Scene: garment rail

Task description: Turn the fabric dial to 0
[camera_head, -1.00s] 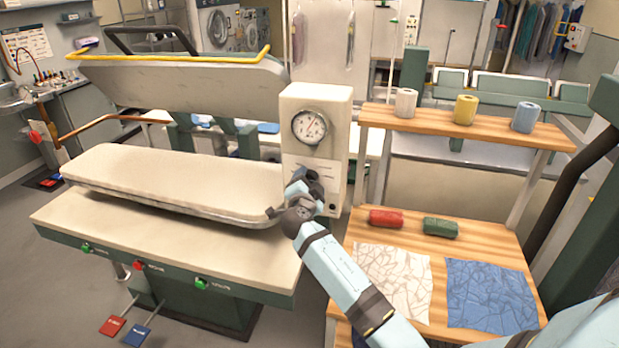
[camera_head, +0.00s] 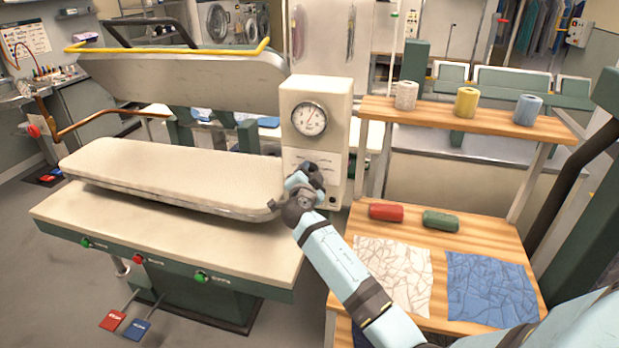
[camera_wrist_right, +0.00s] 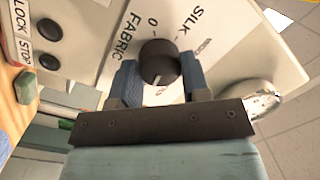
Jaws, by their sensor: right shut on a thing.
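SILK is printed up and to the right, with another label partly covered by a finger. My right gripper (camera_wrist_right: 160,66) has its blue fingers on both sides of the dial, shut on it. In the head view, my right gripper (camera_head: 308,180) is at the panel's lower front and hides the dial. My left gripper is not in view.
A round gauge (camera_head: 309,118) sits above on the panel. The padded press board (camera_head: 175,175) is just left of my gripper. A wooden shelf unit (camera_head: 480,250) stands right, with rolls and folded cloths. LOCK and STOP buttons (camera_wrist_right: 48,45) show in the wrist view.

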